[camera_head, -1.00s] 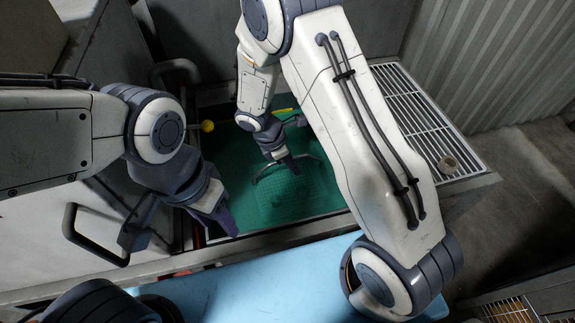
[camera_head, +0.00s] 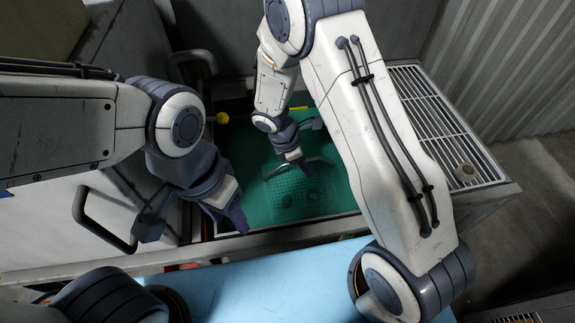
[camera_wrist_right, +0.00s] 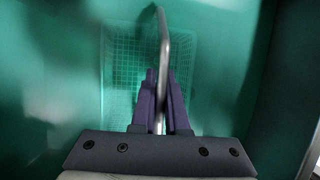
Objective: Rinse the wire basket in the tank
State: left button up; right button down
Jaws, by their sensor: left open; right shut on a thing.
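The wire basket (camera_head: 290,195) is in the green liquid of the tank (camera_head: 250,232). It looks green and blurred through the liquid, with one or two dark round shapes inside. Its pale handle (camera_head: 322,160) rises above it. My right gripper (camera_head: 298,160) is over the basket, shut on the handle. In the right wrist view the fingers (camera_wrist_right: 160,105) grip the handle (camera_wrist_right: 163,50), and the mesh (camera_wrist_right: 125,60) shows below. My left gripper (camera_head: 240,220) is open and empty above the tank's near left edge.
A slatted rack (camera_head: 440,120) lies right of the tank, with a small round part (camera_head: 465,172) on it. A yellow knob (camera_head: 221,118) is at the tank's left. A dark bar handle (camera_head: 95,220) juts out at left. A light blue surface (camera_head: 250,285) is in front.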

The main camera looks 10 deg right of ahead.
jog(key=shift+r, duration=0.2)
jog(key=shift+r+p, duration=0.8)
jog(key=shift+p, duration=0.1)
jog(key=shift+f, duration=0.15)
dwell(0.4)
jog(key=shift+f+b, duration=0.65)
jog(key=shift+f, duration=0.15)
jog(key=shift+r, duration=0.2)
jog(key=shift+r+p, duration=0.75)
jog(key=shift+p, duration=0.15)
jog(key=shift+f, duration=0.25)
dwell(0.4)
